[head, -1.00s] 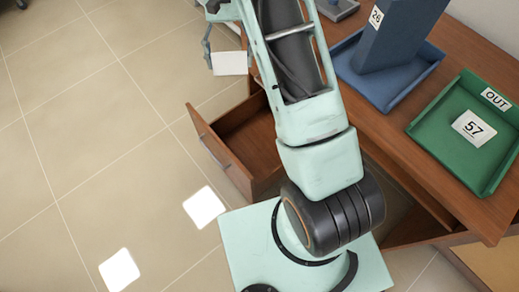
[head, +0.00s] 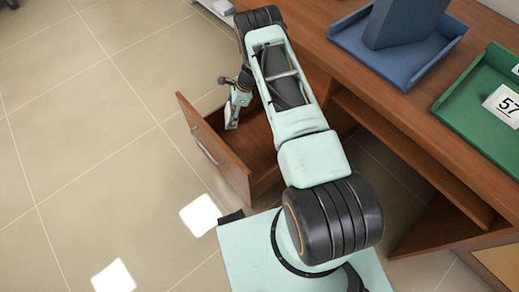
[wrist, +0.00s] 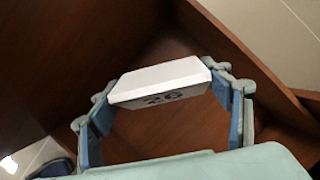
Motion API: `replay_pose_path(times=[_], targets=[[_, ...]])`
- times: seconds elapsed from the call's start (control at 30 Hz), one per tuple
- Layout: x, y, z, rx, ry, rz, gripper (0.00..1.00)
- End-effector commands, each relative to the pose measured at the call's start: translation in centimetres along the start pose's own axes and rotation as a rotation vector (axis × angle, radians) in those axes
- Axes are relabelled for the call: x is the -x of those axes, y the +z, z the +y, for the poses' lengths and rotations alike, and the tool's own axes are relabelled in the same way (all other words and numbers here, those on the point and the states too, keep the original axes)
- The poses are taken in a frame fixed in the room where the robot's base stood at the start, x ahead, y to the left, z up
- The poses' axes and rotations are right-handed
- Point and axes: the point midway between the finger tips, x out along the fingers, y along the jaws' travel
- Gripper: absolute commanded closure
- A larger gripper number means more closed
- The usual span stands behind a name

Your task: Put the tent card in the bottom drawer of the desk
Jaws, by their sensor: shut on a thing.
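The tent card (wrist: 160,82) is white with dark digits that look like 26. My gripper (wrist: 163,88) is shut on it, one finger at each end. In the head view the card (head: 232,116) hangs below my gripper (head: 236,104), at the open drawer (head: 217,148) of the wooden desk (head: 345,75). In the wrist view the brown drawer interior (wrist: 150,130) lies behind the card, with drawer walls around it. I cannot tell the exact height of the card above the drawer floor. My arm hides part of the drawer and desk.
On the desk top stand a blue tray (head: 338,37) with a tall blue object (head: 405,20) and a green tray (head: 468,95) with a white card marked 57 (head: 503,104). The floor left of the drawer is clear.

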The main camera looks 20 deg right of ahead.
Motion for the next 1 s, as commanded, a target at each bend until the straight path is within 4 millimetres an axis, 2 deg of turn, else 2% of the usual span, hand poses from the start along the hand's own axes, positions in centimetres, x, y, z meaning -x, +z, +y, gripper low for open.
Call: replay_pose_path(times=[0.03,0.1,0.2,0.27,0.4,0.73,1.0], targets=[[-2.9,-2.1,0.7,-0.087,-0.027,0.0,0.56],[-5.5,-4.3,1.3,-0.202,-0.073,0.0,0.56],[-8.5,-6.9,2.4,-0.346,-0.131,-0.002,0.56],[-9.8,-8.1,2.9,-0.411,-0.16,-0.003,0.56],[-11.3,-9.4,3.8,-0.493,-0.198,-0.005,0.56],[-13.0,-10.6,4.5,-0.543,-0.225,-0.001,0.56],[-17.6,-12.4,4.5,-0.541,-0.226,0.0,0.56]])
